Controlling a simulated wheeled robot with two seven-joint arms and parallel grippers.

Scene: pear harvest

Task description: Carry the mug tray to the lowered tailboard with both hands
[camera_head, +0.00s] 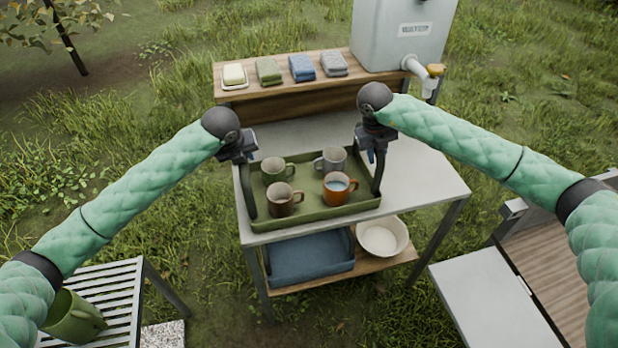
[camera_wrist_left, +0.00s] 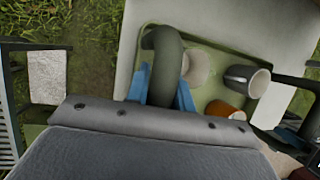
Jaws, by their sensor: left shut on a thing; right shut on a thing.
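The green mug tray (camera_head: 316,217) rests on the light grey top of a metal table. It carries a grey-green mug (camera_head: 273,170), a grey mug (camera_head: 331,160), a brown mug (camera_head: 284,199) and an orange mug (camera_head: 337,188) with liquid in it, all upright. My left gripper (camera_head: 246,163) is shut on the tray's left handle (camera_wrist_left: 163,62); its blue fingers show on both sides of the handle in the left wrist view. My right gripper (camera_head: 374,154) is shut on the tray's right handle (camera_head: 379,175). The lowered tailboard (camera_head: 497,308) appears to be the pale panel at the lower right.
A wooden shelf (camera_head: 290,90) behind the table holds soap, folded cloths and a grey water tank (camera_head: 400,35) with a tap. Below the table are a blue bin (camera_head: 310,258) and a white bowl (camera_head: 383,238). A slatted bench (camera_head: 100,300) with a green container (camera_head: 73,318) stands left.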

